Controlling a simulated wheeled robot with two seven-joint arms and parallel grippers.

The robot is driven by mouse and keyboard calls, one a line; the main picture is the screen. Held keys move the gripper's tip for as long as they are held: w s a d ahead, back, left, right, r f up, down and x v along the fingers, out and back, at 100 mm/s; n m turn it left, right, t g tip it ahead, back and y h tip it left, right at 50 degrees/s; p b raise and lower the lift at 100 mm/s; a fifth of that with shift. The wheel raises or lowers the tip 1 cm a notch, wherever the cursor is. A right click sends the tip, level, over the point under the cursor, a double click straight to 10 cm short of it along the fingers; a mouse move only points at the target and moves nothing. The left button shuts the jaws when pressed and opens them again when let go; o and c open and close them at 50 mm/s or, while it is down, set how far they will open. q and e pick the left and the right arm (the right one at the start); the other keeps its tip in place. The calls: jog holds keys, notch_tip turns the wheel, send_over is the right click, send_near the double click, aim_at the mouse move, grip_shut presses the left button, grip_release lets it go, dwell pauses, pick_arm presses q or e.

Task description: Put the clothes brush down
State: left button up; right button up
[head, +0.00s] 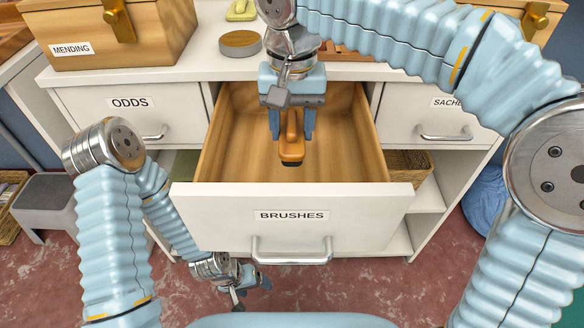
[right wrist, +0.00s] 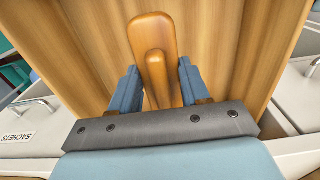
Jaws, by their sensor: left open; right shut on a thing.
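The clothes brush (head: 291,148) has an orange-brown wooden body and handle, with a dark part at its lower end. My right gripper (head: 291,132) is shut on it, inside the open drawer labelled BRUSHES (head: 340,150). In the right wrist view the brush (right wrist: 150,30) shows between the two blue fingers of the right gripper (right wrist: 157,85), above the wooden drawer floor (right wrist: 215,40). I cannot tell whether the brush touches the floor. My left gripper (head: 250,285) is open and empty, low in front of the drawer, below its handle (head: 292,258).
Closed drawers labelled ODDS (head: 130,120) and SACHETS (head: 430,118) flank the open one. The rest of the drawer looks empty.

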aim_at(292, 122)
notch_tip(292, 122, down, 8)
jog(key=shift+r+b, duration=0.1)
jog(key=shift+b, duration=0.25)
jog(key=o, duration=1.2)
jog(key=shift+f, duration=0.2)
jog(key=shift+r, duration=0.3)
notch_tip(292, 122, up, 12)
jog(key=shift+f+p, duration=0.15)
jog(key=shift+p, duration=0.85)
